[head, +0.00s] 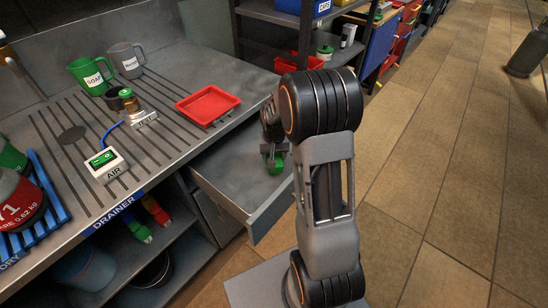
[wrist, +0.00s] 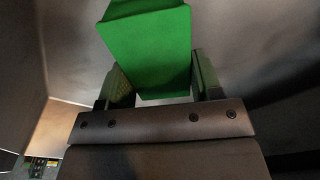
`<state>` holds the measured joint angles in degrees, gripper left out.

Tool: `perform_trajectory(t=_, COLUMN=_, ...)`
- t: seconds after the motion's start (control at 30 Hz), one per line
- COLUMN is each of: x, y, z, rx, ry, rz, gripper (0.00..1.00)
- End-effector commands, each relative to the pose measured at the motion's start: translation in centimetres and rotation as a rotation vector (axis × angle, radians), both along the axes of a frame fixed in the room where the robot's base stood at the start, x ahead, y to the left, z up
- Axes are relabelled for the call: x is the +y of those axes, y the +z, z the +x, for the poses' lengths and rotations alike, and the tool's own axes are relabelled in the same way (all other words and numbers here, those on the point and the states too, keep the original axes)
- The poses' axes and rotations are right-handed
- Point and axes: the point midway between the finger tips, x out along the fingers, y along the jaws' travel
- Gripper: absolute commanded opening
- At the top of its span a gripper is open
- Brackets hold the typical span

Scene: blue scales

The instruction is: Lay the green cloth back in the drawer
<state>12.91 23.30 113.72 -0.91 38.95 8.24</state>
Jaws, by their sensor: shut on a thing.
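The green cloth (wrist: 148,45) is a folded, block-like green piece between my gripper's fingers (wrist: 163,82) in the wrist view. My gripper is shut on it. In the head view the cloth (head: 275,165) shows as a small green patch at my gripper (head: 272,150), over the open drawer. The drawer (head: 224,175) is pulled out from under the counter, with a bare grey floor where it shows. My arm hides its right part. I cannot tell whether the cloth touches the drawer floor.
The grooved counter (head: 175,130) holds a red tray (head: 208,104), a green mug (head: 88,76), a grey mug (head: 126,60) and an air switch box (head: 104,164). An open shelf (head: 165,245) lies below.

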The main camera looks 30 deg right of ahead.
Motion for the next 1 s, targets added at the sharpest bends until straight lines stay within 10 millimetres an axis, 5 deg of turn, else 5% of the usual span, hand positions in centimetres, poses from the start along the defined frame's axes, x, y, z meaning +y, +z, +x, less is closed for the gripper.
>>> perform_trajectory(t=0.1, x=0.01, y=-1.39, z=-0.04, rx=0.002, ry=0.0, rz=0.001, gripper=0.32)
perform_trajectory(t=0.5, x=0.03, y=-1.87, z=-0.03, rx=0.001, ry=0.001, rz=0.0, gripper=0.32)
perform_trajectory(t=0.53, x=0.03, y=-1.73, z=-0.03, rx=0.001, ry=0.001, rz=0.0, gripper=0.62)
perform_trajectory(t=0.77, x=0.03, y=-1.69, z=-0.03, rx=0.001, ry=0.001, rz=0.0, gripper=0.84)
perform_trajectory(t=1.0, x=0.03, y=-1.6, z=-0.03, rx=0.001, ry=0.001, rz=0.0, gripper=0.84)
